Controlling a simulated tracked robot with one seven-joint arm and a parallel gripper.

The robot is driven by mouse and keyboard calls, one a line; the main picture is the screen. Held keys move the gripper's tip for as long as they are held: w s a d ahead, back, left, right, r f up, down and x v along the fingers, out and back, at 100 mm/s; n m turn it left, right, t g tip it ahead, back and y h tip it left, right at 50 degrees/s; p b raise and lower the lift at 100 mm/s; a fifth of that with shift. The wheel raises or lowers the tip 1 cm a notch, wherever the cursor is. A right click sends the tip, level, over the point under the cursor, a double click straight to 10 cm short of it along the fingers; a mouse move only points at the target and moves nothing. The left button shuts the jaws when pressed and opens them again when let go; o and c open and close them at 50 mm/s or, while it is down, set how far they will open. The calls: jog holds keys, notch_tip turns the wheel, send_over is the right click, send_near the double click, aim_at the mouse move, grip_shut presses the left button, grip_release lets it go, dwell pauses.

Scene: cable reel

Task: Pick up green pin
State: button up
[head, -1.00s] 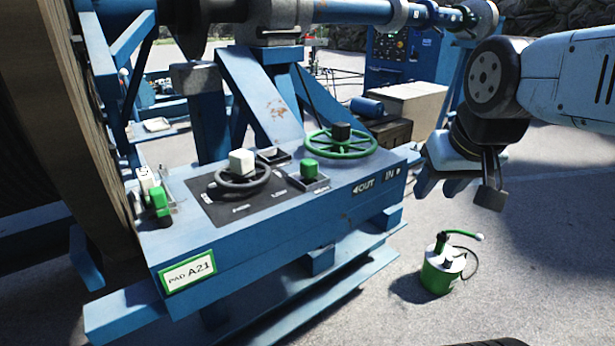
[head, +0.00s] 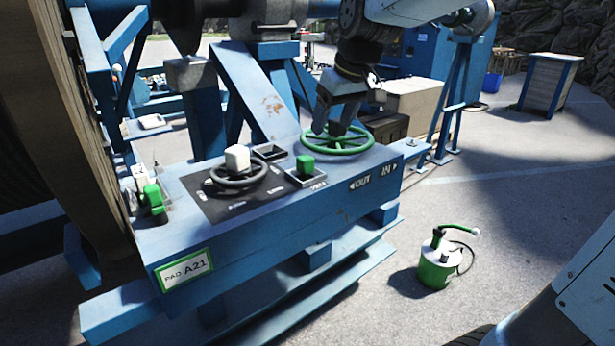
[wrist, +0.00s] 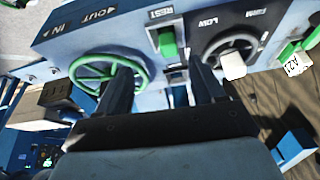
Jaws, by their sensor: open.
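A green square-topped pin (head: 305,164) stands in a small tray on the blue console. In the wrist view the green pin (wrist: 168,44) shows by the word REST, ahead of and between my fingers. My gripper (head: 330,128) is open and empty, above the green handwheel (head: 352,141), behind and to the right of the pin. Its two fingers also show in the wrist view (wrist: 160,75), well apart. Another green-topped part (head: 155,198) sits at the console's left end; I cannot tell its exact shape.
A grey handwheel (head: 238,181) with a white knob (head: 237,157) stands left of the pin. An empty small tray (head: 268,152) lies behind it. A green and white canister (head: 437,265) stands on the ground at right. Blue frame struts (head: 262,95) rise behind the console.

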aim_at(306, 157)
jog(key=shift+n, duration=0.4)
jog(key=w+a+f, duration=0.1)
jog(key=f, duration=0.1)
jog(key=w+a+f, duration=0.2)
jog(key=f, duration=0.1)
jog(key=w+a+f, duration=0.1)
jog(key=w+f, duration=0.1)
jog(key=f, duration=0.1)
jog(key=shift+a+f, duration=0.15)
jog(key=shift+a, duration=0.05)
jog(key=shift+x, duration=2.6)
jog(key=shift+w, duration=0.15)
grip_shut()
